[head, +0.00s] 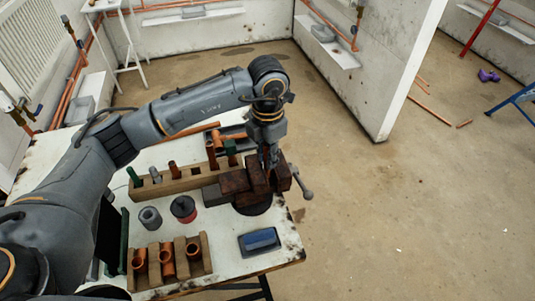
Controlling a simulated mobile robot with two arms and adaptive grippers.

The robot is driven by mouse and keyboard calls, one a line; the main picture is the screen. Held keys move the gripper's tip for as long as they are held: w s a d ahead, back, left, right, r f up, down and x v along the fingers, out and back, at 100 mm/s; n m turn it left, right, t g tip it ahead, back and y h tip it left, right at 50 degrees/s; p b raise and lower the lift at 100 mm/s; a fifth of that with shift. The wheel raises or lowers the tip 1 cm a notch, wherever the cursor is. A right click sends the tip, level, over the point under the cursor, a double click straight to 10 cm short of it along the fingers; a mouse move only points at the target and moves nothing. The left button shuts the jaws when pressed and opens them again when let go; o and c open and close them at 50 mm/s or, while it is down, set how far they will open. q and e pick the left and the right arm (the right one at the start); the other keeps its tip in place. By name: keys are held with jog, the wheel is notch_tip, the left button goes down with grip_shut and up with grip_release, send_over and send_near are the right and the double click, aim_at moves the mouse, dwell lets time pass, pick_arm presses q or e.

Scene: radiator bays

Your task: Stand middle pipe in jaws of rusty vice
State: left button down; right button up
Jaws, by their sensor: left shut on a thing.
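The rusty vice (235,182) stands at the right side of the white table, with its handle (303,188) to the right. My left gripper (268,164) points down right at the vice jaws. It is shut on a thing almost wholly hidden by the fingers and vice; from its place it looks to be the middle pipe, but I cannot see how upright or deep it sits. Several copper and green pieces stand in a long wooden rack (190,184) left of the vice. Copper elbow fittings (167,265) rest in a wooden holder at the front. My right gripper is out of view.
A grey ring-shaped piece (150,217), a dark-topped red tin (184,208) and a blue block in a dark tray (260,241) lie on the table (222,272). A white partition wall (407,70) stands beyond. The floor at right is mostly clear.

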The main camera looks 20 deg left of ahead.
pick_arm(q)
jog(key=shift+f, duration=0.5)
jog(key=c, duration=1.7)
grip_release()
jog(key=shift+r, duration=0.15)
jog(key=o, duration=0.6)
jog(key=shift+c, duration=0.2)
jog(key=shift+r, duration=0.15)
jog(key=shift+r+p, duration=1.75)
jog(key=shift+r, duration=1.65)
jog(key=shift+s+f, duration=0.1)
